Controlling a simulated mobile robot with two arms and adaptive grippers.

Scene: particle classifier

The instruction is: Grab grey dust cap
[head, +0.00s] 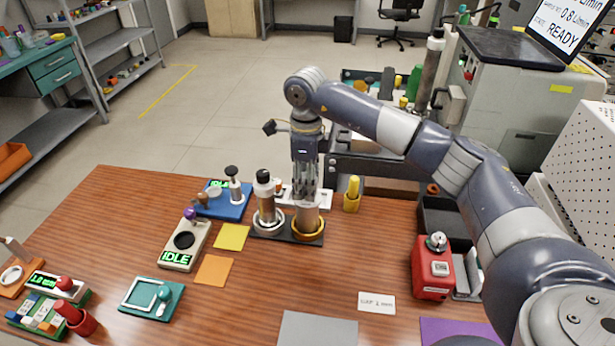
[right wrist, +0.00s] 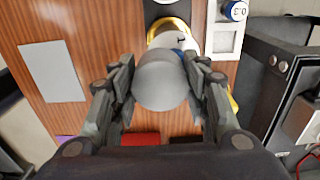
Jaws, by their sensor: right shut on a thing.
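The grey dust cap (right wrist: 160,84) shows in the right wrist view as a rounded pale grey piece between my fingers. My right gripper (right wrist: 164,98) is shut on it, one finger on either side. The gripper hides the cap in the head view. I cannot tell whether the cap still touches what is under it. My left gripper is not in view.
A black-topped cylinder (head: 266,200) stands close left of my right gripper. A white holder (head: 322,197) and a yellow cylinder (head: 352,193) stand to its right. A red box (head: 431,268) stands further right. The table (head: 300,270) is clear in front of the base.

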